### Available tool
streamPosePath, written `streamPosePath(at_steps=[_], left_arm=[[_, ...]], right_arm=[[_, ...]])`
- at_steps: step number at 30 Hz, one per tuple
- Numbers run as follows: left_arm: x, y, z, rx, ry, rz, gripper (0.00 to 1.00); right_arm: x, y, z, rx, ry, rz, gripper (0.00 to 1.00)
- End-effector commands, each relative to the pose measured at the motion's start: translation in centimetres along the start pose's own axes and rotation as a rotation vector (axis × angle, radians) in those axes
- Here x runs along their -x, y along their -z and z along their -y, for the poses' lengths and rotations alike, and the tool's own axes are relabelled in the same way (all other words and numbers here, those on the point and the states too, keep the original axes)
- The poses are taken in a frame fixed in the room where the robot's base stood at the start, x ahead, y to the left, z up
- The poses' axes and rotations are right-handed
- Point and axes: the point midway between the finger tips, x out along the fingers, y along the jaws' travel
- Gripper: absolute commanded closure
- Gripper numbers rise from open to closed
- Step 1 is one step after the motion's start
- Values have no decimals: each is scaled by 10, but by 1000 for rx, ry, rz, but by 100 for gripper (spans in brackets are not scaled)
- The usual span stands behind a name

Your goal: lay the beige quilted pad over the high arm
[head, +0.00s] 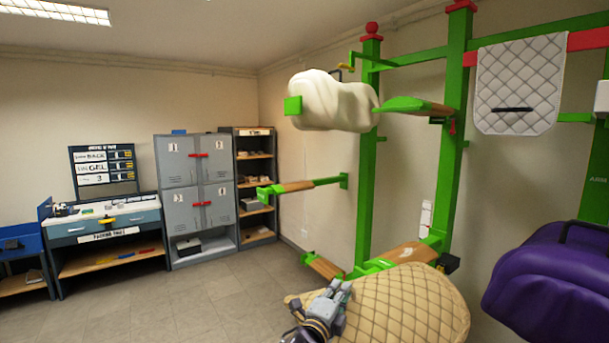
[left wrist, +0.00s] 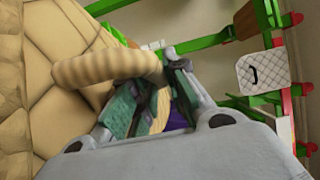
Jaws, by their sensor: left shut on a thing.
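The beige quilted pad (head: 405,305) is at the bottom of the head view, in front of the green rack's lower arms. My left gripper (head: 340,294) is at its left upper edge and is shut on it. In the left wrist view the pad (left wrist: 35,100) fills the left side, and a beige ribbed loop lies at the fingers of my left gripper (left wrist: 155,100). An upper arm with a green tip and wooden top (head: 425,106) is bare, above and behind the pad. Which arm counts as the high one is not marked. My right gripper is out of view.
A white fleece-like cover (head: 335,100) sits on another upper arm. A white quilted pad (head: 520,85) hangs on a red rail. A purple saddle-like thing (head: 550,280) is close at right. A bare middle arm (head: 300,187) sticks out left. Grey lockers (head: 195,190) and open floor are at left.

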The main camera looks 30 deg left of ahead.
Motion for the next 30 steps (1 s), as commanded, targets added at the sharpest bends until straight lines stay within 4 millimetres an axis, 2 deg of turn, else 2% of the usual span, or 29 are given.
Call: streamPosePath(at_steps=[1, 3, 16, 30], left_arm=[[-3, 0, 14, -2, 9, -1, 100], [-7, 0, 27, -1, 9, -1, 100], [-23, -1, 108, -2, 9, 2, 100], [-30, -3, 196, -1, 9, 11, 100]], right_arm=[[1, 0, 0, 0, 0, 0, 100], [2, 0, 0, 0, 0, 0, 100], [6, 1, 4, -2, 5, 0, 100], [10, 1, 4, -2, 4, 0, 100]])
